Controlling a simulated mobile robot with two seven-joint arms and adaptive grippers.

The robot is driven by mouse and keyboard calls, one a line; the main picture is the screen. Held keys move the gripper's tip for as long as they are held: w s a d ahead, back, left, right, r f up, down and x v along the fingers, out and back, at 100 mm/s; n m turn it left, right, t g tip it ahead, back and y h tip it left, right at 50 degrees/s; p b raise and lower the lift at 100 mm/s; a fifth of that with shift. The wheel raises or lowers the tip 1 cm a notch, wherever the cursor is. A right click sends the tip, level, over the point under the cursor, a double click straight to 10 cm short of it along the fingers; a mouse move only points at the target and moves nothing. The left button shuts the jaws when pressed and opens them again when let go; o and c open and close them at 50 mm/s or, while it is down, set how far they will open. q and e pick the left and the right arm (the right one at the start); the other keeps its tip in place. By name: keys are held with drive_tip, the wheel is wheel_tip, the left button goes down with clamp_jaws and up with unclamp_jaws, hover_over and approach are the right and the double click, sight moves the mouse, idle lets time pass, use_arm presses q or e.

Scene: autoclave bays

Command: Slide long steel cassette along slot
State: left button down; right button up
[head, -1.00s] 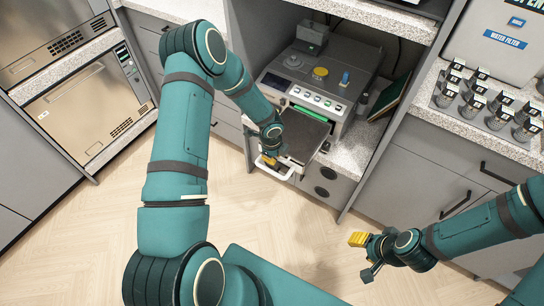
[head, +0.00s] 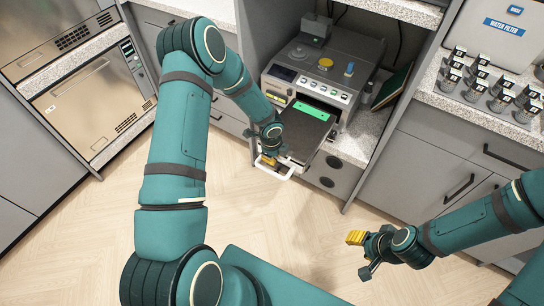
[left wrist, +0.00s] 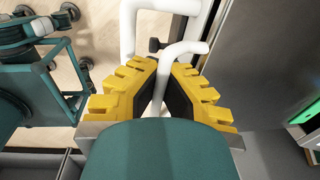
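The long cassette (head: 306,136) is a dark, flat tray with a green strip across its far end and a white loop handle (head: 284,175) at its near end. It sticks out of the front slot of a grey tabletop machine (head: 322,72), towards me. My left gripper (head: 268,160) is at the handle. In the left wrist view, its yellow fingers (left wrist: 160,92) close in from both sides on the white handle (left wrist: 180,50); the exact contact is partly hidden. My right gripper (head: 362,255) is open and empty above the floor, away from the machine.
The machine stands in a bay with a speckled counter (head: 366,130); a dark green book-like item (head: 392,86) leans beside it. Several small labelled containers (head: 492,92) stand on the right counter. A steel-fronted autoclave (head: 92,105) is at left. The floor in front is clear.

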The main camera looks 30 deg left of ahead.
use_arm(q)
drive_tip(key=shift+s, duration=0.25)
drive_tip(key=c, duration=1.3)
unclamp_jaws()
drive_tip(key=shift+o, duration=0.2)
drive_tip(key=shift+r, duration=0.1)
drive_tip(key=shift+w+r, duration=0.1)
drive_tip(key=shift+r, duration=0.15)
wheel_tip(320, 180, up, 11)
drive_tip(key=s, duration=0.1)
drive_tip(key=shift+s+r, duration=0.15)
drive_tip(key=shift+s, duration=0.05)
